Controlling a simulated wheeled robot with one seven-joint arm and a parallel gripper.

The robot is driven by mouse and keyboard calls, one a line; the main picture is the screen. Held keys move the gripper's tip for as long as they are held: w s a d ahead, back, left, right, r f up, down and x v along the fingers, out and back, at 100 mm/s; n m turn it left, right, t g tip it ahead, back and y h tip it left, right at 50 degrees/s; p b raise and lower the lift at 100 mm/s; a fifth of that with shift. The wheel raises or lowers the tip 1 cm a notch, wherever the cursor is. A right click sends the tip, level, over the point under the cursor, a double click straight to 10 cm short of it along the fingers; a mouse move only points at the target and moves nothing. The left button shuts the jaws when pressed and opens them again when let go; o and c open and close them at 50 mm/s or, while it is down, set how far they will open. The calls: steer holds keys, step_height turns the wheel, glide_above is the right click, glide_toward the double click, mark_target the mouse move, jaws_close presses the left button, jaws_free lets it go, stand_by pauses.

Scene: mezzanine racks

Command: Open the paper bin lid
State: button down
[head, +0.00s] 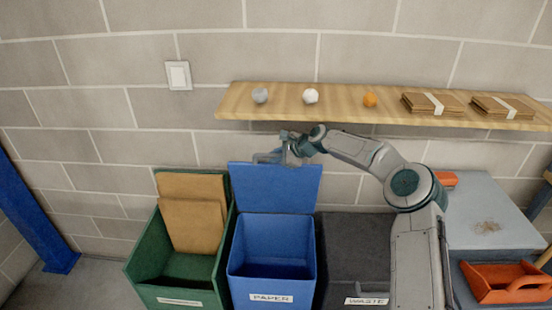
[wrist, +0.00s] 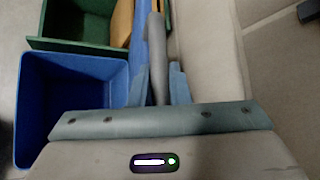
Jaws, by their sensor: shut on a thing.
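The blue paper bin (head: 272,292) stands between a green bin and a dark waste bin, with a PAPER label on its front. Its blue lid (head: 275,190) stands raised at the back, near upright by the wall, and the bin's mouth is open. My gripper (head: 279,157) is at the lid's top edge. In the wrist view my gripper (wrist: 160,84) has its two blue-grey fingers on either side of a grey bar, the lid handle (wrist: 157,45), and is shut on it. The lid (wrist: 140,40) shows edge-on there, and the open bin (wrist: 68,68) is to the left.
The green bin (head: 165,290) is open, with brown cardboard (head: 193,222) in it. The waste bin (head: 345,225) has its dark lid down. A wooden shelf (head: 335,103) with balls and paper bundles is above. An orange tray (head: 505,282) is at right.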

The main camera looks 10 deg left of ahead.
stand_by(0.3)
steer(key=c, duration=1.4)
jaws_free()
steer(key=shift+o, duration=0.2)
steer(key=shift+d, duration=0.1)
steer(key=b+v, duration=0.1)
steer(key=v, duration=0.2)
steer(key=shift+d, duration=0.1)
steer(key=s+d+b, duration=0.3)
steer(key=s+d, duration=0.1)
steer(key=d, duration=0.7)
steer(key=shift+b, duration=0.35)
steer(key=shift+s, duration=0.1)
